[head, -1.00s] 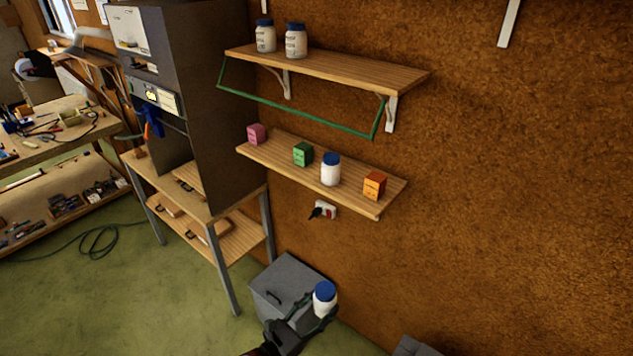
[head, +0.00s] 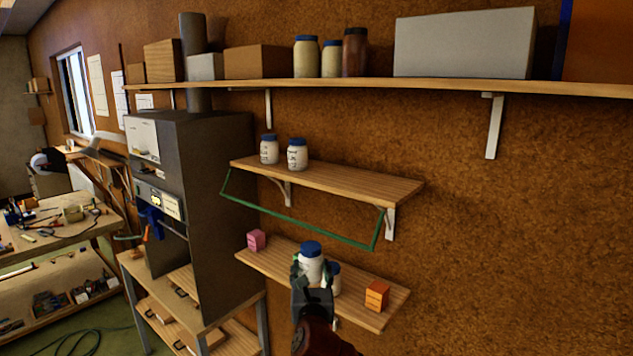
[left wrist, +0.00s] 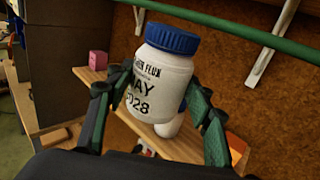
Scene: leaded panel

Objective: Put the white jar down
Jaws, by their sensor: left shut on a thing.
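A white jar with a blue lid (head: 311,267) is held upright by my left gripper (head: 312,280), in front of the lower shelf (head: 272,262). In the left wrist view the jar (left wrist: 160,85) is slightly tilted between the green-padded fingers, and its label reads "FLUX MAY 2028". I cannot tell whether its base touches the shelf. A second white jar (head: 334,278) stands on the lower shelf just behind it, partly hidden. Two more white jars with blue lids (head: 269,151) (head: 297,156) stand on the upper shelf (head: 345,182). My right gripper is not in view.
A pink box (head: 256,240) and an orange box (head: 377,295) stand on the lower shelf. The green box is hidden behind the gripper and jar. A green rail (head: 300,228) hangs below the upper shelf. A grey cabinet (head: 215,215) stands at left.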

